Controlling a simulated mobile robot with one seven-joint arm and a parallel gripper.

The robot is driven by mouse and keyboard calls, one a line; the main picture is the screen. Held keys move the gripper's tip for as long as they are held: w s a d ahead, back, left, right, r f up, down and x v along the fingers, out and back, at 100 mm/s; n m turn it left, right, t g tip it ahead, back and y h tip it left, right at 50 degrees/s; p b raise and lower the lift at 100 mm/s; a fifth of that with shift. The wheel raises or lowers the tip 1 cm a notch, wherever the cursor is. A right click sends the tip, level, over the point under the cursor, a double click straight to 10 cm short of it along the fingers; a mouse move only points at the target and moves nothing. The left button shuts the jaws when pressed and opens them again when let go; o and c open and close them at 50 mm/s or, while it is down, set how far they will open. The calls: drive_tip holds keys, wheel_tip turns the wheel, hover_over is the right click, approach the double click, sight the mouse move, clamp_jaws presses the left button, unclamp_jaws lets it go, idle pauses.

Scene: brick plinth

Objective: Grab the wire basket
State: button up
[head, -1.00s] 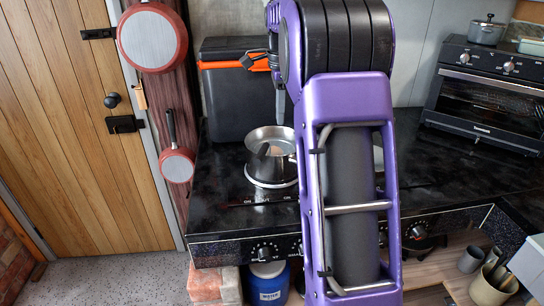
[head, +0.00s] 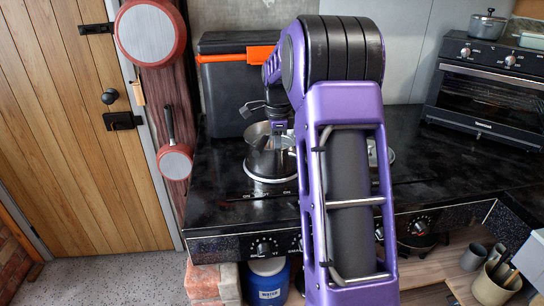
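I cannot make out a wire basket clearly in the head view. A steel pot (head: 262,165) stands on the left burner of the black hob. Something narrow and dark shows inside it, too small to tell. My gripper (head: 279,127) points down at the pot's back rim, at the end of my purple arm. Its fingertips are small and partly hidden, so I cannot tell whether it is open, or whether it touches the pot. My arm covers the middle of the hob and much of the right burner.
A dark box with an orange band (head: 228,95) stands behind the pot. Red pans (head: 151,33) hang at the left beside the wooden door (head: 65,130). A toaster oven (head: 490,90) stands at the right. The black counter (head: 450,165) is clear right of my arm.

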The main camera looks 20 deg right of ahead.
wheel_tip(320, 180, down, 2)
clamp_jaws()
drive_tip(key=shift+w+d+r, duration=0.1)
drive_tip(key=shift+r, duration=0.05)
idle(1.5)
wheel_tip(320, 180, up, 10)
drive_tip(key=shift+f+p, duration=0.1)
drive_tip(key=shift+p, duration=0.8)
wheel_tip(320, 180, up, 4)
drive_tip(key=p, duration=0.4)
